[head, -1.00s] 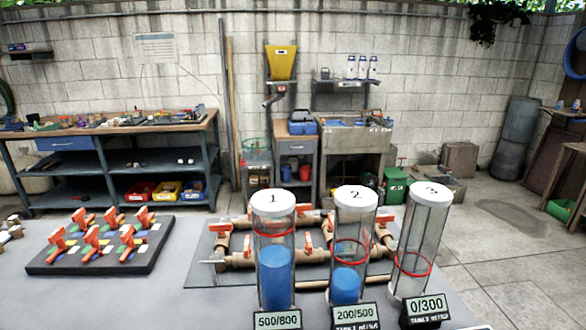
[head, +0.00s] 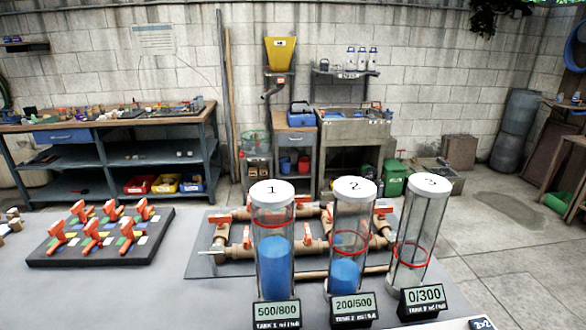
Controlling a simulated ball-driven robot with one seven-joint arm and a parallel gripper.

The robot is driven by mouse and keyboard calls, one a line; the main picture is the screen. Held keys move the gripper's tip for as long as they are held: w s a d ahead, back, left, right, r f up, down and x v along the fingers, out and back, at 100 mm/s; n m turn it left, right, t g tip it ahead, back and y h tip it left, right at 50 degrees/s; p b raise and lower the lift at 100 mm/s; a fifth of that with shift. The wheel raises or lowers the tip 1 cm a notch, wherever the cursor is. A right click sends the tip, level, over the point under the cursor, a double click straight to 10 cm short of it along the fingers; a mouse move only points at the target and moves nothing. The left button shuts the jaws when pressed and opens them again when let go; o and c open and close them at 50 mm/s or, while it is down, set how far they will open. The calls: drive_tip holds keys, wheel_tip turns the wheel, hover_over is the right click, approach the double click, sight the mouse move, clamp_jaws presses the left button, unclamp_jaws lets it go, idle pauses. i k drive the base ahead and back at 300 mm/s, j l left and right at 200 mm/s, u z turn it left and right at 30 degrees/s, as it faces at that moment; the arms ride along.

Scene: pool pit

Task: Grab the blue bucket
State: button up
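A small blue bucket (head: 285,166) stands in the open lower part of a grey cabinet (head: 294,143) against the back wall. A red container (head: 304,164) is just to its right. The bucket is small in the head view, so its handle cannot be made out. A blue toolbox-like case (head: 301,114) sits on top of the same cabinet, and a blue bin (head: 191,183) is on the workbench's bottom shelf. My gripper is not in view.
A workbench (head: 110,128) stands back left, a sink unit (head: 350,135) and green bin (head: 393,178) back right. Floor at right is mostly open.

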sight(285, 164)
drive_tip(key=i+l+z, duration=0.4)
drive_tip(key=l, duration=0.2)
drive_tip(key=i+l+z, duration=0.2)
drive_tip(key=l+z, duration=0.25)
drive_tip(key=i+l+z, duration=0.25)
drive_tip(key=z, duration=0.15)
drive_tip(key=i+l+z, duration=0.2)
drive_tip(key=z, duration=0.25)
drive_tip(key=i+l, duration=0.1)
drive_tip(key=i, duration=0.3)
drive_tip(key=i+l+u, duration=0.1)
drive_tip(key=i, duration=0.3)
drive_tip(key=i+j+u, duration=0.1)
drive_tip(key=i+u, duration=1.05)
drive_tip(key=i+l+u, duration=0.1)
drive_tip(key=i+u, duration=0.4)
drive_tip(key=i, duration=1.2)
drive_tip(key=i+u, duration=0.25)
drive_tip(key=i, duration=0.3)
drive_tip(key=i+l+u, duration=0.1)
drive_tip(key=i+u, duration=0.15)
drive_tip(key=i, duration=0.3)
drive_tip(key=i+l+u, duration=0.3)
drive_tip(key=i, duration=0.25)
drive_tip(key=i+j+u, duration=0.2)
drive_tip(key=i+u, duration=0.5)
drive_tip(key=i, duration=0.25)
